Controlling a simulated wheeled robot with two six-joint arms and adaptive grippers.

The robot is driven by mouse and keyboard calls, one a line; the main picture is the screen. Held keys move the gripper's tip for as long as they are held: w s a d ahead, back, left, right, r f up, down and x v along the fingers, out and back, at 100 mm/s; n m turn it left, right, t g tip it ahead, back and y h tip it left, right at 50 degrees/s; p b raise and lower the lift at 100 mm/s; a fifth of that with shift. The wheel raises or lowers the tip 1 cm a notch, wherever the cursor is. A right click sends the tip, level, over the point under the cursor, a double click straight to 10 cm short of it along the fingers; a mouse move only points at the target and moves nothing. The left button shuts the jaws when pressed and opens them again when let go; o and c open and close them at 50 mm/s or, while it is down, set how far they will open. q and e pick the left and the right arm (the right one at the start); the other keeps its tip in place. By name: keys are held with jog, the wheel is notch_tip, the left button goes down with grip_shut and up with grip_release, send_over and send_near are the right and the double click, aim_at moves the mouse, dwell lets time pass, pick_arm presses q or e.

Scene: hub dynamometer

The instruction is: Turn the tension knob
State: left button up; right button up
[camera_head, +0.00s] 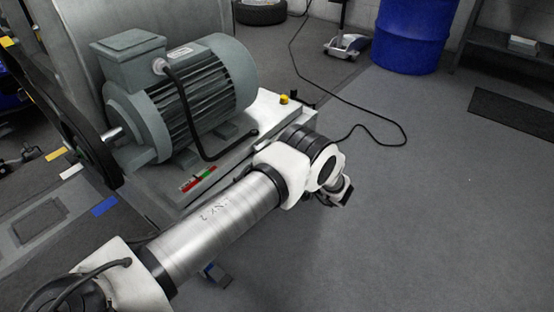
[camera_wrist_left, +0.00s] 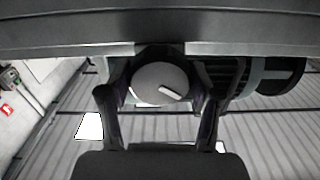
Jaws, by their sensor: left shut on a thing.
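The tension knob (camera_wrist_left: 158,84) shows in the left wrist view as a round grey disc with a short white mark across its right half. My left gripper (camera_wrist_left: 160,92) has one finger on each side of the knob and is shut on it. In the head view my left arm reaches from the lower left across the front of the motor stand; its fingers and the knob are hidden there. My right gripper is in neither view.
A grey-green motor (camera_head: 185,95) sits on a metal bed (camera_head: 225,160) with a red-and-green strip (camera_head: 198,179) and a yellow button (camera_head: 284,99). A black cable (camera_head: 375,130) crosses the floor. A blue drum (camera_head: 412,35) stands at the back. Floor at right is mostly clear.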

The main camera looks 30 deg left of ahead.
pick_arm(q)
jog(key=m, duration=0.5)
jog(key=shift+s+m, duration=0.1)
jog(key=shift+m, duration=2.5)
jog(key=shift+r, duration=0.1)
jog(key=o, duration=1.1)
jog(key=shift+o, duration=0.2)
jog(key=s+d, duration=0.1)
jog(key=d, duration=1.1)
